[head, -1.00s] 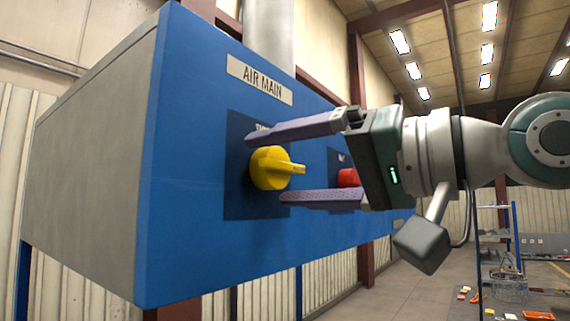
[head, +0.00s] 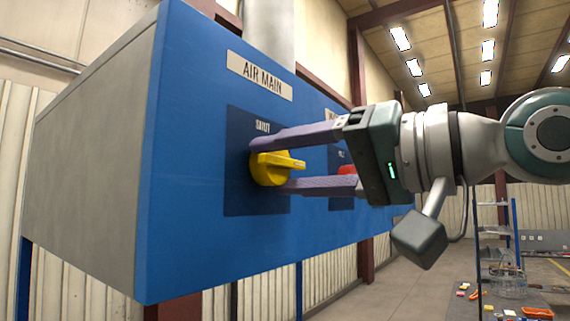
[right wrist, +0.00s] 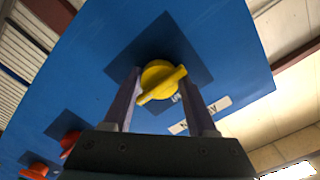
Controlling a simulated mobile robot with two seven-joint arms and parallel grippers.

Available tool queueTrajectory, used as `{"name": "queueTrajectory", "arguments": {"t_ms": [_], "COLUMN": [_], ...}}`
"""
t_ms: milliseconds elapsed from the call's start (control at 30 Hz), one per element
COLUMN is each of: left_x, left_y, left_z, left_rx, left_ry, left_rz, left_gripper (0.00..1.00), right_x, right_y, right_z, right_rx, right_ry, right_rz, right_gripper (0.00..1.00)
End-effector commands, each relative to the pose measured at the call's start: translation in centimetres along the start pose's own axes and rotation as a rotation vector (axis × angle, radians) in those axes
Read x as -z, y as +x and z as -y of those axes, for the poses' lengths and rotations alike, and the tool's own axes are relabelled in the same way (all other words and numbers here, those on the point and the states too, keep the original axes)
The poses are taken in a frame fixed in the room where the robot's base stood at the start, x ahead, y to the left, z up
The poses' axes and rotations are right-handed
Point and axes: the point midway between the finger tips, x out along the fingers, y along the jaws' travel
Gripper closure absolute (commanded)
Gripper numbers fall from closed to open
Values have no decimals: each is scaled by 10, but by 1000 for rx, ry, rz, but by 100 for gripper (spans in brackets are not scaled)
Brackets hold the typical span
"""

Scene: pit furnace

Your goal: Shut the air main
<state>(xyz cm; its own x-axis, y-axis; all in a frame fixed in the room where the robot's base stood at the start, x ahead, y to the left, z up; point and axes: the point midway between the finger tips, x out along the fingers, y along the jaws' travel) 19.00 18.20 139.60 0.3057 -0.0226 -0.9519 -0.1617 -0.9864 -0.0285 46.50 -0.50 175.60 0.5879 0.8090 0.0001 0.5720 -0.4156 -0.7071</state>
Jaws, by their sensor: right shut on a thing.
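The yellow knob (head: 270,167) sits on a dark blue plate on the front of the blue box, under the "AIR MAIN" label (head: 259,76). The word "SHUT" (head: 263,127) is printed above the knob. The knob's raised bar points roughly to the right in the head view. My right gripper (head: 283,163) is shut on the knob, one finger above and one below. In the right wrist view the knob (right wrist: 161,80) lies between the fingertips, its bar slanting across them. My left gripper is in neither view.
A red knob (head: 346,170) on another dark plate is partly hidden behind my right gripper. In the right wrist view red knobs (right wrist: 69,143) show at the lower left.

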Motion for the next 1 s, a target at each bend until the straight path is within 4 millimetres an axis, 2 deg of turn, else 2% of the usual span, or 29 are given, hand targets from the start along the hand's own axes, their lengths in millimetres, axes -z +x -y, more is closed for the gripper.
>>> {"name": "queueTrajectory", "arguments": {"t_ms": [267, 467, 1000], "left_x": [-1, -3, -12], "left_y": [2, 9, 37], "left_z": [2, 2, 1], "left_rx": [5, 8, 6], "left_ry": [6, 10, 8], "left_rz": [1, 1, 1], "left_gripper": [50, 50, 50], "right_x": [0, -1, 0], "right_y": [0, 0, 0], "right_z": [0, -2, -4], "right_rx": [0, 1, 1], "right_ry": [-16, -95, -565], "right_rz": [0, -1, -2], "right_gripper": [98, 98, 98]}}
